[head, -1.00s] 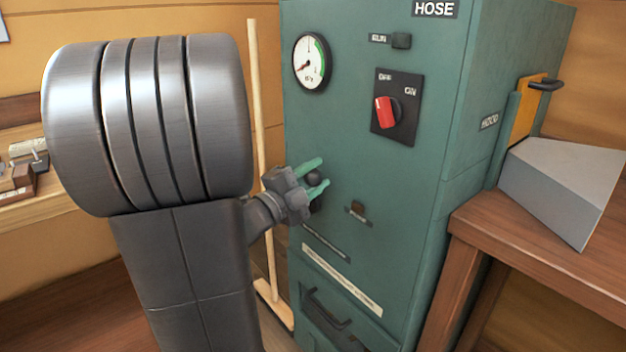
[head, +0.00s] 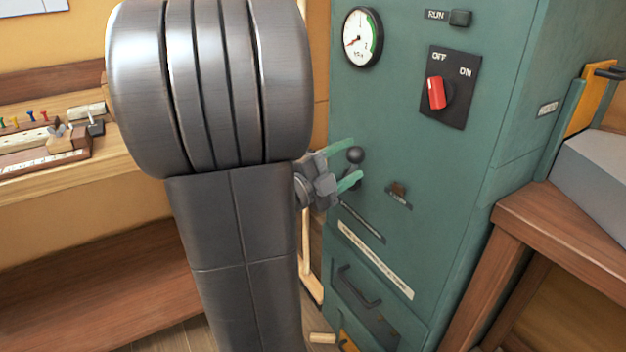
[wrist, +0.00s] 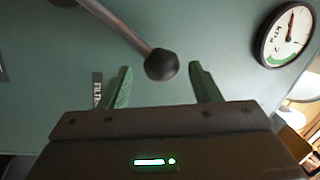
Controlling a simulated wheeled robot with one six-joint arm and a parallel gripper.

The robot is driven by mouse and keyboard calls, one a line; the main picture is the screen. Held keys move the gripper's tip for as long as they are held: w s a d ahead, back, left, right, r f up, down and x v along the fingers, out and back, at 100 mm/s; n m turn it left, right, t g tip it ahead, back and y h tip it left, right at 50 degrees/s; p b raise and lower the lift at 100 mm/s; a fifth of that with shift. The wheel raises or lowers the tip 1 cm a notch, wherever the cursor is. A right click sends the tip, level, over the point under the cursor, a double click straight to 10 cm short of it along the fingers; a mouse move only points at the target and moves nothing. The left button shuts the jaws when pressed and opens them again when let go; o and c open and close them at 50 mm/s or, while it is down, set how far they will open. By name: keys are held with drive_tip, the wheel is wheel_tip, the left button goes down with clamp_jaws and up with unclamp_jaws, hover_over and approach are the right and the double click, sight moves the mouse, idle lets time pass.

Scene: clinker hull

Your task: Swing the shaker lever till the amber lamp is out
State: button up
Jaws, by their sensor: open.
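The shaker lever ends in a dark ball knob (head: 354,155) on the front of the green cabinet. My gripper (head: 350,164) is open, its green fingers around the knob's place in the head view. In the wrist view the knob (wrist: 161,65) sits between the two fingertips (wrist: 159,76), apart from both, with its rod running to the upper left. A small brownish-amber lamp (head: 398,188) is on the cabinet, right of and below the knob. It looks dull; I cannot tell surely whether it is lit. The lever's base is hidden in the head view.
The cabinet (head: 400,140) carries a gauge (head: 362,37), a red switch (head: 437,93) pointing towards OFF and a dark RUN lamp (head: 460,18). A drawer handle (head: 357,288) is below. A wooden bench (head: 530,215) stands at right, a workbench with small items (head: 50,150) at left.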

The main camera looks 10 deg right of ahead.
drive_tip(key=p+v, duration=0.1)
drive_tip(key=v, duration=0.9)
drive_tip(key=shift+s+a, duration=0.2)
drive_tip(key=shift+a, duration=0.1)
